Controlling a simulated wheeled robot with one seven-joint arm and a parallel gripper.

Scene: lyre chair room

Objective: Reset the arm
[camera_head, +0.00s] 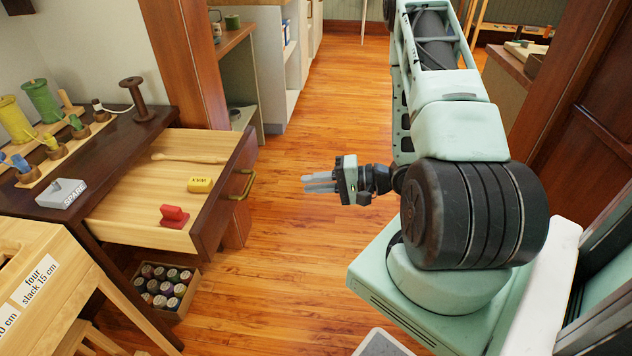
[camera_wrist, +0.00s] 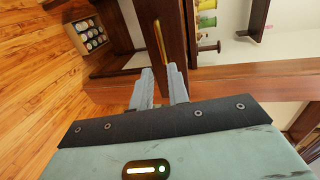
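My gripper (camera_head: 307,182) hangs over the open floor to the right of the pulled-out drawer, pointing left, clear of the drawer's brass handle (camera_head: 241,185). Its two grey fingers are parallel with a gap between them and nothing held. The wrist view shows the fingers (camera_wrist: 160,72) apart and empty, with the brass handle (camera_wrist: 159,42) beyond them. My arm reaches down and left from my mint-green column.
The open drawer (camera_head: 125,212) holds a wooden stick (camera_head: 190,157), a yellow block (camera_head: 200,184) and a red object (camera_head: 173,216). A spool box (camera_head: 188,302) sits on the floor below. A brown cabinet (camera_head: 590,100) stands at right. Floor between is clear.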

